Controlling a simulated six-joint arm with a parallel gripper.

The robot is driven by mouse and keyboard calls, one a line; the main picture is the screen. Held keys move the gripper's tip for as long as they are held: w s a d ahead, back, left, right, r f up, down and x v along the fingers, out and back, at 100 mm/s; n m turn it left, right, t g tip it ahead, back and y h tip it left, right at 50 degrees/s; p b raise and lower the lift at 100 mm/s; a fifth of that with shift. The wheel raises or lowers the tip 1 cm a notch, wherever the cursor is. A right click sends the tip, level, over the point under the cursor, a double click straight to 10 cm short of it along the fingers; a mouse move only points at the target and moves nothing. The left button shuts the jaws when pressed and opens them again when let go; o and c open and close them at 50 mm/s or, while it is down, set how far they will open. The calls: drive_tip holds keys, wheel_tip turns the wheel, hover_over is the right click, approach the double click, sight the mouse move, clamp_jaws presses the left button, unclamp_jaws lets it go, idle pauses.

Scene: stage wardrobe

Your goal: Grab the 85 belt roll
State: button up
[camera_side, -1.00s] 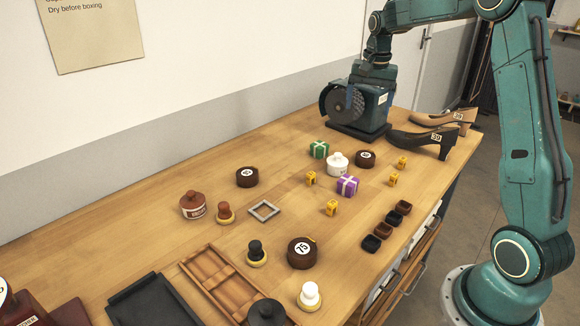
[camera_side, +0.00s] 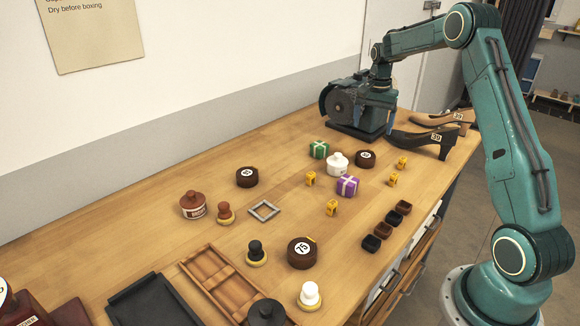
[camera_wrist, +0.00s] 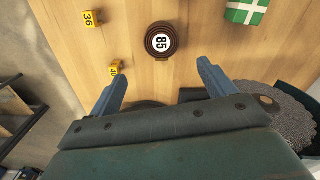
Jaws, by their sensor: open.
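The 85 belt roll (camera_wrist: 161,42) is a dark brown coil with a white 85 label, lying flat on the wooden bench in the wrist view. In the side view the belt roll (camera_side: 365,159) is small, in front of the sanding machine, its label hard to read. My gripper (camera_wrist: 160,71) is open and empty. In the wrist view its two blue-grey fingers point toward the roll from below, one to each side, with the roll beyond their tips. In the side view my gripper is by the machine, its fingers hard to make out.
The sanding machine (camera_side: 357,107) stands close to my gripper. A green gift box (camera_wrist: 246,11) and yellow number tags (camera_wrist: 91,18) flank the roll. Other rolls, labelled 75 (camera_side: 302,254) and unclear (camera_side: 247,177), lie farther left.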

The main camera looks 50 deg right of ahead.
hover_over(366, 154)
drive_tip(key=shift+s+d+f, duration=0.1)
drive_tip(key=shift+f, duration=1.45)
drive_tip(key=shift+s+d+f, duration=0.1)
drive_tip(key=shift+f, duration=1.45)
drive_tip(key=shift+f, duration=0.1)
drive_tip(key=shift+w+a+f, duration=0.1)
drive_tip(key=shift+a+f, duration=0.05)
drive_tip(key=shift+f, duration=1.15)
drive_tip(key=shift+w+a+f, duration=0.1)
drive_tip(key=shift+f, duration=1.15)
drive_tip(key=c, duration=1.1)
drive_tip(key=shift+r, duration=0.2)
wheel_tip(366, 154, up, 20)
drive_tip(key=shift+f, duration=0.1)
